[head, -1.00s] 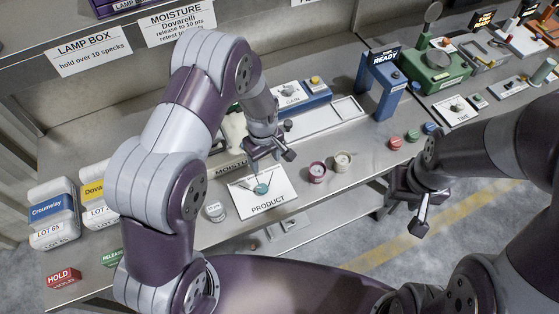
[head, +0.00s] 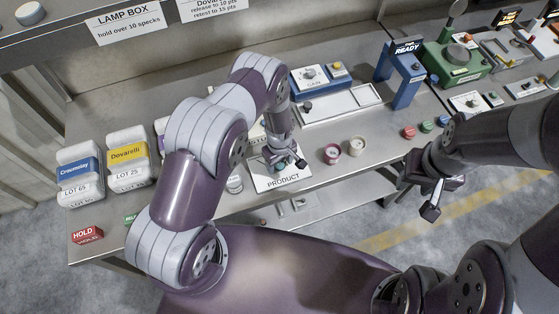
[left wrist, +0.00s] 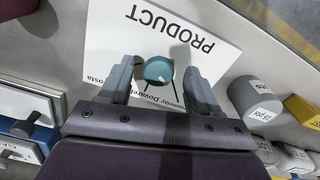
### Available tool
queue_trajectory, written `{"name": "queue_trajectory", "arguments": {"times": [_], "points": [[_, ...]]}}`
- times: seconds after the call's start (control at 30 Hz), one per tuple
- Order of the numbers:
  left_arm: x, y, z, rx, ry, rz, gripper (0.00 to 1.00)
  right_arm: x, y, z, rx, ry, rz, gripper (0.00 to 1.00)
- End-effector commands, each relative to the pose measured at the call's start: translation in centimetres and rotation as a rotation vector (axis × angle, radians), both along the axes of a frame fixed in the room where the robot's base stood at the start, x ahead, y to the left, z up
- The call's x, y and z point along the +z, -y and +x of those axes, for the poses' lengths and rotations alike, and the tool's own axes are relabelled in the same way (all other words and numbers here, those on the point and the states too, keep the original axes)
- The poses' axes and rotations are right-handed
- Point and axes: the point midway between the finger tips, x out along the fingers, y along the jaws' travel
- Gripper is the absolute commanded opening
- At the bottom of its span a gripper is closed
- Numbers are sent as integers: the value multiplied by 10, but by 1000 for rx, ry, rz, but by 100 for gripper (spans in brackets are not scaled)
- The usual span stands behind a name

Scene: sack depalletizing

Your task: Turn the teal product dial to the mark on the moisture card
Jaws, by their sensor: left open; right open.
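The teal product dial (left wrist: 158,69) sits on the white PRODUCT card (left wrist: 190,30) on the bench. In the left wrist view it lies between the two fingers of my open left gripper (left wrist: 160,82), with gaps on both sides and a pale pointer mark on it. In the head view my left gripper (head: 288,166) is low over the PRODUCT card (head: 283,182) and partly hides the dial. The moisture card (head: 212,8) on the shelf edge is cut off at the top; its retest line reads 15 pts. My right gripper (head: 432,197) is open and empty, in front of the bench.
A grey-white cup (head: 235,184) stands left of the PRODUCT card; crimson and cream cups (head: 332,154) stand right. Sacks (head: 80,173) and a red HOLD block (head: 87,234) are at the left. A blue device (head: 317,80), white tray (head: 340,104) and blue READY frame (head: 402,75) stand behind.

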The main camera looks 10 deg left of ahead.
Motion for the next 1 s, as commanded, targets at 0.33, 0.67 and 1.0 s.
{"name": "queue_trajectory", "arguments": {"times": [0.33,0.67,1.0], "points": [[1,0,1,-1,2,-1,7,0,0,0,0,0,0,43],[0,0,2,-80,5,0,7,-10,0,0,0,0,0,43],[-1,0,3,-356,7,2,7,-35,0,0,0,0,0,43]]}}
